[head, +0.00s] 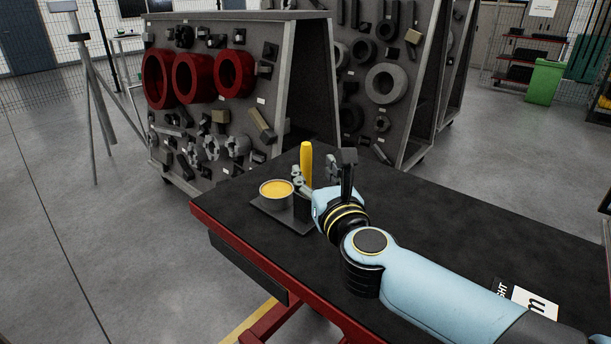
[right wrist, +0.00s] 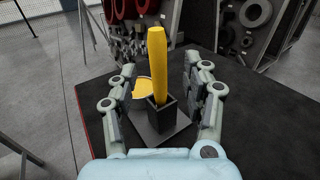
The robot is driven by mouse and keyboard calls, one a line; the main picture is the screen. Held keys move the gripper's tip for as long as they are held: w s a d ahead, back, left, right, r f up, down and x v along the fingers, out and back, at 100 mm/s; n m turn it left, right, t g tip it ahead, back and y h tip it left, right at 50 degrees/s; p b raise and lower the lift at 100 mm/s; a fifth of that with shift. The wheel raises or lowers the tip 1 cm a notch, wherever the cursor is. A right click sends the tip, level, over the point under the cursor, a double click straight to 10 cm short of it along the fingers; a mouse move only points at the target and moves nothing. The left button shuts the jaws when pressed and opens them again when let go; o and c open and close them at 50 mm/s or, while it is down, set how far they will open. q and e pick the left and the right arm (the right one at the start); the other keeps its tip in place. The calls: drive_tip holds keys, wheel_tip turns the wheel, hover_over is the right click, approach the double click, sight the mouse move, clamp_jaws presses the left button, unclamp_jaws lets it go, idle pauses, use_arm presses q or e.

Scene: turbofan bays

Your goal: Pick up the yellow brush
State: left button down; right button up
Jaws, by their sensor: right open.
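The yellow brush (head: 306,163) stands upright with its handle up, its lower end inside a small dark square holder (right wrist: 161,113). In the right wrist view the brush (right wrist: 157,62) rises between the two fingers. My right gripper (right wrist: 160,88) is open, with one finger on each side of the brush and holder, and visible space around the handle. In the head view my right gripper (head: 315,181) is at the brush, and its wrist hides part of the holder. My left gripper is not in view.
A round tin with yellow contents (head: 276,194) stands left of the brush on a dark tray (head: 272,217). Grey racks with red rings (head: 235,74) stand behind.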

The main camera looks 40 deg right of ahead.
sight(308, 161)
drive_tip(key=p+x, duration=0.1)
drive_tip(key=x, duration=0.4)
drive_tip(key=shift+w+r, duration=0.1)
drive_tip(key=shift+w, duration=0.25)
drive_tip(key=shift+s, duration=0.1)
clamp_jaws()
idle(0.7)
